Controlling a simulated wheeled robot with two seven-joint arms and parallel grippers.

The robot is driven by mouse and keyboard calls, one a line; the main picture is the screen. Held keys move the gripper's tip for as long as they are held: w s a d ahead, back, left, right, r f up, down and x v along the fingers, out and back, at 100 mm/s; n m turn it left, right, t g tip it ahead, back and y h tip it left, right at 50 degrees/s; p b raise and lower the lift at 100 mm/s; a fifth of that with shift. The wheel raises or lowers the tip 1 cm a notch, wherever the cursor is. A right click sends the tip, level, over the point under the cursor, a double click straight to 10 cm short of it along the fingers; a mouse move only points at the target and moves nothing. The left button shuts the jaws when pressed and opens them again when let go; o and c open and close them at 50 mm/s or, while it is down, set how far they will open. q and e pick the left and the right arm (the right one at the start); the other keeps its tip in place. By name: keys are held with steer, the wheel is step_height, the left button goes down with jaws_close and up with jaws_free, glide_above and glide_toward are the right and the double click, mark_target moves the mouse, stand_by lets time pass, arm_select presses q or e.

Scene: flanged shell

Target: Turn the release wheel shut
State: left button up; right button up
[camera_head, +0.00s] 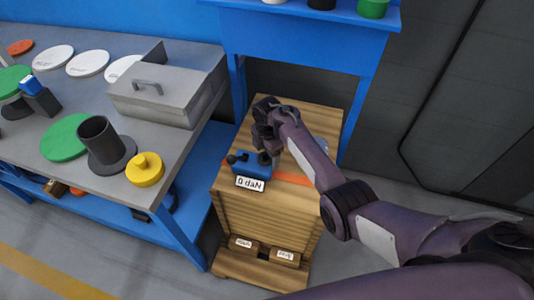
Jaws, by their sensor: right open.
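A blue device (252,171) with dark round knobs sits on top of a wooden crate (258,212). Its front label (250,184) reads "0 daN". An orange strap (294,179) runs across the crate top beside it. I cannot tell which part is the release wheel; the dark knob (231,159) at the device's left end is one round part that shows. My right gripper (263,143) is open, just above and behind the device's right end. Whether it touches the device is not clear. My left gripper is out of view.
A grey bench at left holds a lidded grey box (168,98), a dark flanged tube (100,146), a yellow knobbed disc (145,169) and a green disc (65,137). A blue shelf (305,39) stands behind the crate. Floor right of the crate is partly covered by my right arm.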

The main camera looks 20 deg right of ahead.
steer(key=c, duration=1)
